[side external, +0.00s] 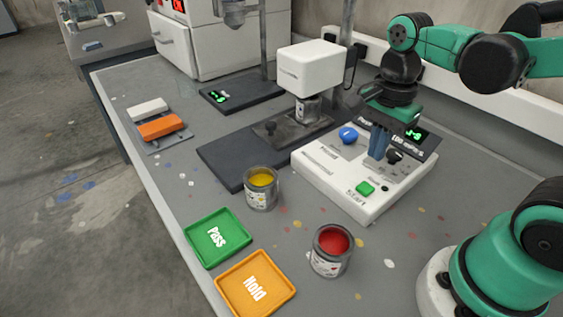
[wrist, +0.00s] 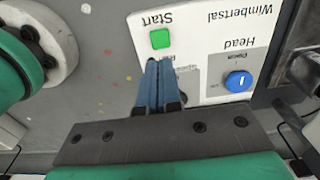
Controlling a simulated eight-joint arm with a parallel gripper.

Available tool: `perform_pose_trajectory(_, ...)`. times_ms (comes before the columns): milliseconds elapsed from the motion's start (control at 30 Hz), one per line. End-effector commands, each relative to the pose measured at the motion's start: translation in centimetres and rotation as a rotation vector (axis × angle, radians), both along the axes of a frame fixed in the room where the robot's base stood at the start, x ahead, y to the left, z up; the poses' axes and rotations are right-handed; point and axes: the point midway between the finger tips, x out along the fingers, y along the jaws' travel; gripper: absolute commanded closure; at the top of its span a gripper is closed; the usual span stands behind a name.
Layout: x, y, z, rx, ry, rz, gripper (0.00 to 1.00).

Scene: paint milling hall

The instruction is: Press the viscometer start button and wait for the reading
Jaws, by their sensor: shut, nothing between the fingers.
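The viscometer's white control box (side external: 323,182) stands on the bench, with a green start button (side external: 365,188) near its front edge. A blue button (side external: 348,135) and a black knob (side external: 395,156) are also on its top. My gripper (side external: 376,156) points down over the box, behind the green button, with its blue fingers together. In the wrist view the closed fingertips (wrist: 158,62) appear just below the green button (wrist: 160,38), beside the blue button (wrist: 238,81). I cannot tell whether the fingertips touch the panel. The display (side external: 417,135) shows green characters too small to read surely.
A yellow paint can (side external: 261,188) and a red paint can (side external: 330,250) stand in front of the box. A green "Pass" tray (side external: 217,237) and an orange "Hold" tray (side external: 255,284) lie at the bench's front edge. The white viscometer head (side external: 310,67) stands behind.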

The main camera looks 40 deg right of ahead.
Motion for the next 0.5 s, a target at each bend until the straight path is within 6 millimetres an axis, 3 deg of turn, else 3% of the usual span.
perform_pose_trajectory(200,0.0,0.0,-3.0,0.000,0.000,0.000,1.00)
perform_pose_trajectory(500,0.0,0.0,-5.8,-0.001,0.000,0.000,1.00)
